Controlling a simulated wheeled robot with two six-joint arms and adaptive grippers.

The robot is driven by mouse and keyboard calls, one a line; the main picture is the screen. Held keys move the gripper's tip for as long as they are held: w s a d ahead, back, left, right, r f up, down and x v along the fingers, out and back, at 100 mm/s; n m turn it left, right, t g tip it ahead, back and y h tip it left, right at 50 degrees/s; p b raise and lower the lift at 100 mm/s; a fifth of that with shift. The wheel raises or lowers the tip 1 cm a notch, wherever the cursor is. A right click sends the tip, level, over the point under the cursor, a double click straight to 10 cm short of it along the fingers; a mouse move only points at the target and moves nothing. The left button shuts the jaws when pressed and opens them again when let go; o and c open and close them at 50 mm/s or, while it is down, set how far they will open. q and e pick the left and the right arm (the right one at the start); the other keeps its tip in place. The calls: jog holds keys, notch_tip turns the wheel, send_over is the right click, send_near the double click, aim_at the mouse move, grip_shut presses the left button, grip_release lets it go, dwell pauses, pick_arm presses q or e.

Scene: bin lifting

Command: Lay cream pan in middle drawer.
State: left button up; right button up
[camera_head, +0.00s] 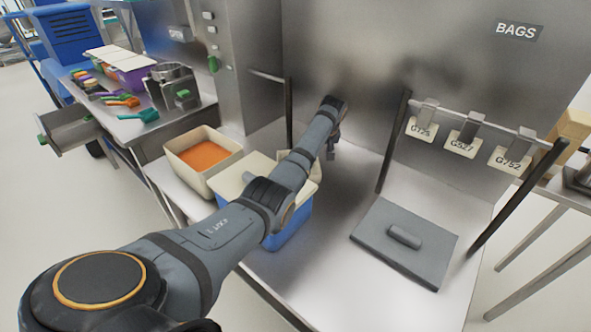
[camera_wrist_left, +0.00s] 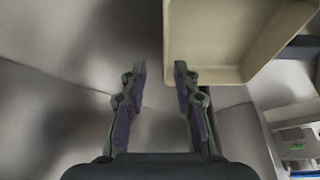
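My left gripper (camera_wrist_left: 160,78) is open and empty in the left wrist view, its two fingers apart. A cream pan (camera_wrist_left: 215,75) with an empty inside lies ahead and to the right of the fingers, close to the right one. In the head view my left arm reaches over the steel counter, and the gripper (camera_head: 334,143) is small and partly hidden at its end. A cream edge (camera_head: 315,168) shows behind the arm, probably the same pan. An open steel drawer (camera_head: 72,134) sticks out at the left. Whether it is the middle drawer I cannot tell. My right gripper is not in view.
A cream bin with orange contents (camera_head: 185,172) and a blue bin (camera_head: 290,226) stand on the counter. A grey lid-like plate (camera_head: 410,262) lies at right below hanging tags (camera_head: 463,146). The side table (camera_head: 145,128) carries tools and a purple bin (camera_head: 137,76).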

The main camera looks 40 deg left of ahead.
pick_arm(q)
jog(key=x, duration=0.3)
jog(key=s+x, duration=0.1)
jog(key=x, duration=0.1)
jog(key=shift+f, duration=0.2)
jog(key=shift+r, duration=0.1)
grip_shut()
